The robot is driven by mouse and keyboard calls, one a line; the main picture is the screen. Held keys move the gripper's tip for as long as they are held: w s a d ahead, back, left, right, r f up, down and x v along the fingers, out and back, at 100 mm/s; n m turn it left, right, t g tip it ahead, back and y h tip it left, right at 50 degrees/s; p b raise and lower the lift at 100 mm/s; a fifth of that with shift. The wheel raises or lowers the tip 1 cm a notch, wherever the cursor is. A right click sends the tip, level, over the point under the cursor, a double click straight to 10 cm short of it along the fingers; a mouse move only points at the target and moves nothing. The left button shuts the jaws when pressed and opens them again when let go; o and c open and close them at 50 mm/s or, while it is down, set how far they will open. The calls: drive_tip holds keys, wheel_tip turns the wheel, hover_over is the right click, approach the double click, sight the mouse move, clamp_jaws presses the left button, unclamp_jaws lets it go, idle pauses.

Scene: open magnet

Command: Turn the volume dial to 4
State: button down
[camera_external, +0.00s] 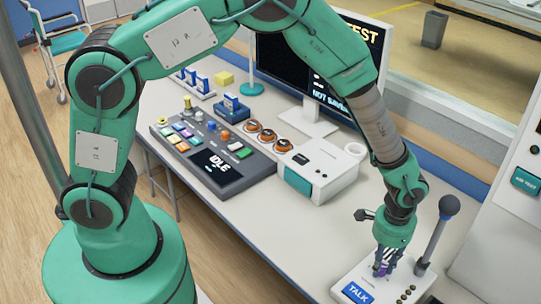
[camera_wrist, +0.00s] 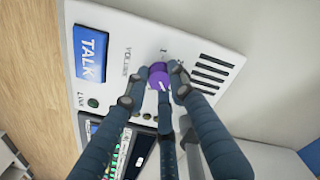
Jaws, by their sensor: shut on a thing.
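The purple volume dial (camera_wrist: 157,77) sits on a white panel (camera_wrist: 112,55) beside the printed word VOLUME. My gripper (camera_wrist: 158,76), with its dark jointed fingers, is shut on the dial, with fingertips around its sides. In the external view my gripper (camera_external: 383,266) points down onto the white intercom box (camera_external: 392,289), and a bit of purple dial (camera_external: 381,269) shows between the fingers. Small marks (camera_wrist: 166,50) stand by the dial. They are too small to read for certain, and the dial's setting cannot be told.
A blue TALK button (camera_wrist: 91,46) lies beside the dial, with a slotted speaker grille (camera_wrist: 210,74) on the other side. A grey stem with a dark ball top (camera_external: 448,206) rises close to my gripper's right. A control console (camera_external: 212,150), white box (camera_external: 325,168) and monitor (camera_external: 318,60) stand farther back.

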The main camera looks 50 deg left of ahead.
idle(0.3)
drive_tip(key=c, duration=1.5)
unclamp_jaws()
drive_tip(key=shift+r, duration=0.1)
wheel_tip(320, 180, up, 12)
drive_tip(key=shift+w+a+f, duration=0.1)
drive_tip(key=shift+w+a, duration=0.05)
